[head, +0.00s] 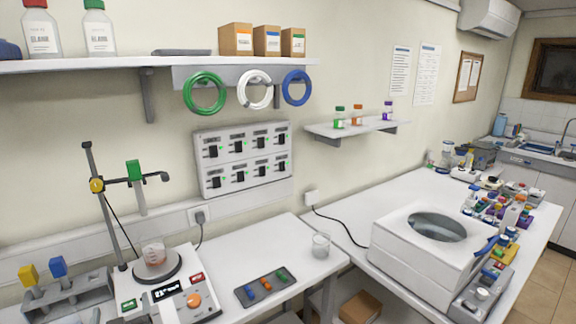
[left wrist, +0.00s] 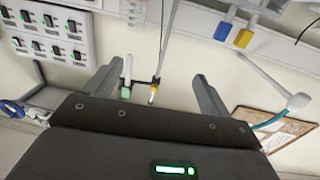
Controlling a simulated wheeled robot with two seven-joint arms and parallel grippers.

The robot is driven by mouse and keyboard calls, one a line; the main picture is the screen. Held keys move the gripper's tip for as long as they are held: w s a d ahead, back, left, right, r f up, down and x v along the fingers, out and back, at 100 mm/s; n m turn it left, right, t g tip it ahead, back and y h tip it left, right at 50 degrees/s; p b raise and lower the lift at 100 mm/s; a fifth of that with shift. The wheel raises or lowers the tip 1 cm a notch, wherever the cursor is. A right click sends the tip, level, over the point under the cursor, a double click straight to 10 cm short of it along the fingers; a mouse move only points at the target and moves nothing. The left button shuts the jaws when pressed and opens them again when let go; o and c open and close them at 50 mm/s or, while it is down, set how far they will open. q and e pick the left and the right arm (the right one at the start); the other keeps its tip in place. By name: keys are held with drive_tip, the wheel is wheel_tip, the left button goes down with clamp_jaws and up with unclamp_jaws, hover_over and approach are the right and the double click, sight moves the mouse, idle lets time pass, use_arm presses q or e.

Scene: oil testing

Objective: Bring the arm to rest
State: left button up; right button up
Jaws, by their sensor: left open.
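My left gripper (left wrist: 150,75) shows in the left wrist view, its two grey fingers wide apart with nothing held between them. Beyond the fingers, apart from them, are the stand's rod with its yellow clamp (left wrist: 153,92) and a green-topped tool (left wrist: 125,90). My right gripper is in neither view.
The stand (head: 108,215) rises beside the hotplate (head: 170,300), which bears a beaker (head: 154,252). A rack with yellow and blue tools (head: 58,266) is left of it. The tray (head: 245,300) lies right of it. A white machine (head: 400,262) fills the right bench's front. A shelf (head: 130,63) overhangs the left bench.

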use_arm(q)
drive_tip(key=s+d+f+m+g+h, duration=0.1)
drive_tip(key=s+d+f+m+h, duration=0.15)
drive_tip(key=d+f+h, duration=0.35)
drive_tip(key=s+d+f+m+g+h, duration=0.1)
drive_tip(key=s+d+f+m+g, duration=0.15)
drive_tip(key=s+f, duration=0.35)
drive_tip(key=s+d+f+m+g+h, duration=0.1)
drive_tip(key=s+d+f+g+h, duration=0.2)
drive_tip(key=s, duration=0.6)
drive_tip(key=s+d+f+m+g, duration=0.2)
drive_tip(key=s+d+f+g, duration=0.1)
drive_tip(key=s+f+g, duration=0.3)
wheel_tip(320, 180, down, 27)
drive_tip(key=s+b, duration=0.2)
drive_tip(key=s, duration=0.1)
drive_tip(key=s+a+f+m+g+b, duration=0.1)
drive_tip(key=s+a+f+b, duration=0.1)
drive_tip(key=s+f, duration=1.4)
wheel_tip(320, 180, down, 3)
drive_tip(key=shift+s+a+f+g, duration=0.1)
drive_tip(key=shift+s+a+g, duration=0.3)
drive_tip(key=shift+a, duration=0.15)
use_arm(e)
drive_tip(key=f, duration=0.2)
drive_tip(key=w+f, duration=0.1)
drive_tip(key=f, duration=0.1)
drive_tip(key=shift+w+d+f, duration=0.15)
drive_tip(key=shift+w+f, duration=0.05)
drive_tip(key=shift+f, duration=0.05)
